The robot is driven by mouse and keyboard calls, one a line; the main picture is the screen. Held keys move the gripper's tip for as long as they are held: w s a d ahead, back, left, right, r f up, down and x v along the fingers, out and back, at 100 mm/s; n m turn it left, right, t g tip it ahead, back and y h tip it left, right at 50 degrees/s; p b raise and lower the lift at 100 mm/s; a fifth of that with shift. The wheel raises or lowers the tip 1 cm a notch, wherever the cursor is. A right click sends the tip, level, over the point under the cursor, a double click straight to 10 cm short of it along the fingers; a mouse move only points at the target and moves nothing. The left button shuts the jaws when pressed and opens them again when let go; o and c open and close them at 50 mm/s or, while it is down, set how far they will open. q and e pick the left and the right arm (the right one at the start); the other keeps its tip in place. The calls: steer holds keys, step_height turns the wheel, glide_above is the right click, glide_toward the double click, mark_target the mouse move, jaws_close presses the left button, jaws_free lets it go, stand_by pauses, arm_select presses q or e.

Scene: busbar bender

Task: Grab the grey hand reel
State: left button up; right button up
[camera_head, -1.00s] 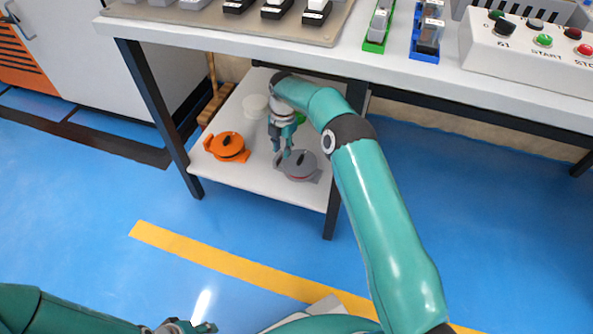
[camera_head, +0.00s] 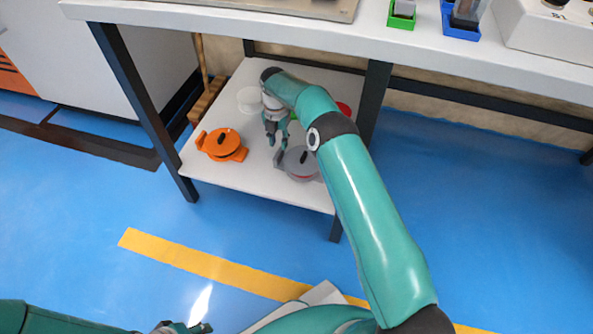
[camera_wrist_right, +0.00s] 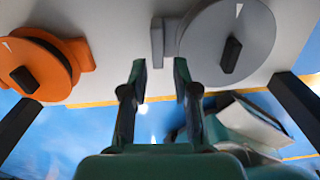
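The grey hand reel (camera_head: 301,164) lies on the white lower shelf (camera_head: 215,168) under the workbench, near its front right part. It is a round grey disc with a black knob and a block on its left side. My right gripper (camera_head: 277,143) is just left of and behind the reel, above the shelf. In the right wrist view, the reel (camera_wrist_right: 228,42) is at the upper right, and my right gripper (camera_wrist_right: 160,75) has its two fingers apart with nothing between them. My left gripper (camera_head: 185,328) is at the bottom edge, mostly cut off.
An orange hand reel (camera_head: 222,144) lies left on the shelf. A white round item (camera_head: 250,101) is behind it. A green and a red item (camera_head: 343,108) are partly hidden by my right arm. Black table legs (camera_head: 372,105) frame the shelf, with the worktop above.

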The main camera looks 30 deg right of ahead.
step_height(320, 180, down, 2)
step_height(320, 180, down, 4)
steer(key=b, duration=0.3)
steer(key=shift+w+a+f, duration=0.1)
steer(key=shift+a+f, duration=0.05)
steer(key=shift+f+b, duration=0.35)
jaws_close()
steer(key=shift+r, duration=0.1)
